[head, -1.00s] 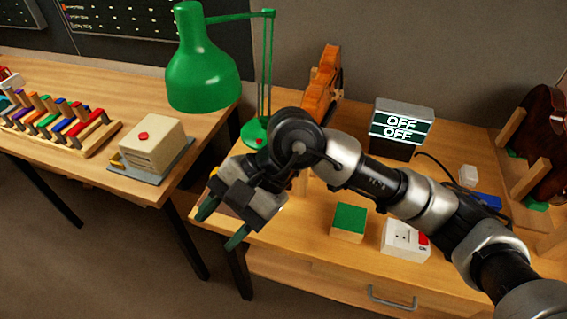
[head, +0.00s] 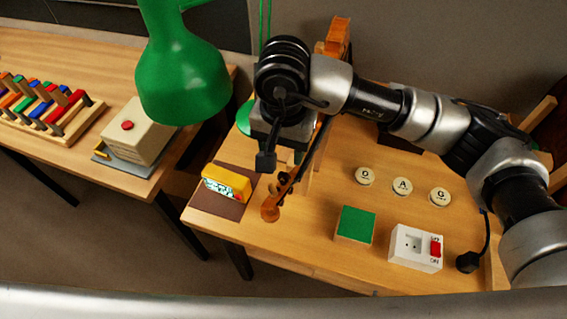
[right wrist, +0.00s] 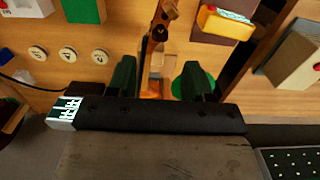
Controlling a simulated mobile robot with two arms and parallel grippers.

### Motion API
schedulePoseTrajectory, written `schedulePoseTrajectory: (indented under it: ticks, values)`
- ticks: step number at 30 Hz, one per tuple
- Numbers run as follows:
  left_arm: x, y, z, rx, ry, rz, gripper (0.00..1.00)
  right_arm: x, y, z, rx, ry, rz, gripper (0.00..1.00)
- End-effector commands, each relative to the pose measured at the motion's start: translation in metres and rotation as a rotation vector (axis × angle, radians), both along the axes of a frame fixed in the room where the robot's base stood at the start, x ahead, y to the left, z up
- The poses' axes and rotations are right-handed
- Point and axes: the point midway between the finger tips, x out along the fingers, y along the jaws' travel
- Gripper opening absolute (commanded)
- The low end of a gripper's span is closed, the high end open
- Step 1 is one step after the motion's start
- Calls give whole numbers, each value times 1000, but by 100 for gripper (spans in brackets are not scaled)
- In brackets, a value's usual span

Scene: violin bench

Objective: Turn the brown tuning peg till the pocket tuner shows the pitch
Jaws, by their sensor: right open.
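The violin lies with its orange body (head: 337,38) at the back and its scroll (head: 270,213) toward the front edge. Small dark pegs (head: 284,180) stick out beside the scroll; I cannot tell which is the brown one. My right gripper (head: 283,160) is open above the neck, just behind the pegs, and partly hides it. In the right wrist view the neck (right wrist: 155,55) shows between the open fingers (right wrist: 158,75), apart from them as far as I can tell. The yellow pocket tuner (head: 227,181) stands left of the scroll; its screen is unreadable. My left gripper is out of view.
The green lamp (head: 182,70) hangs close to the left of my right gripper. A brown mat (head: 212,206) lies under the tuner. Round buttons D, A and G (head: 402,187), a green-topped block (head: 355,225) and a switch box (head: 404,247) stand to the right.

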Motion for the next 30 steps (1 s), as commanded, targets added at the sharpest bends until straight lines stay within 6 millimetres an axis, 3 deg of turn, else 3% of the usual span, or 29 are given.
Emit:
schedulePoseTrajectory:
  ticks: [3,7,12,18,25,26,30]
  values:
    - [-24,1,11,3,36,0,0,-1,0,-21,-2,7,-2,51]
    - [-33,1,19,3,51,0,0,-1,0,-46,-1,8,-2,51]
    - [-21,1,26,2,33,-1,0,0,0,-71,1,5,-2,51]
    - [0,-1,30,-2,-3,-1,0,0,0,-84,1,2,1,51]
    - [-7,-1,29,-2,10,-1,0,0,0,-85,1,1,1,51]
    - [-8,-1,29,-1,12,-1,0,0,0,-85,1,1,0,50]
    - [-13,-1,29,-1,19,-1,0,0,0,-85,1,1,0,28]
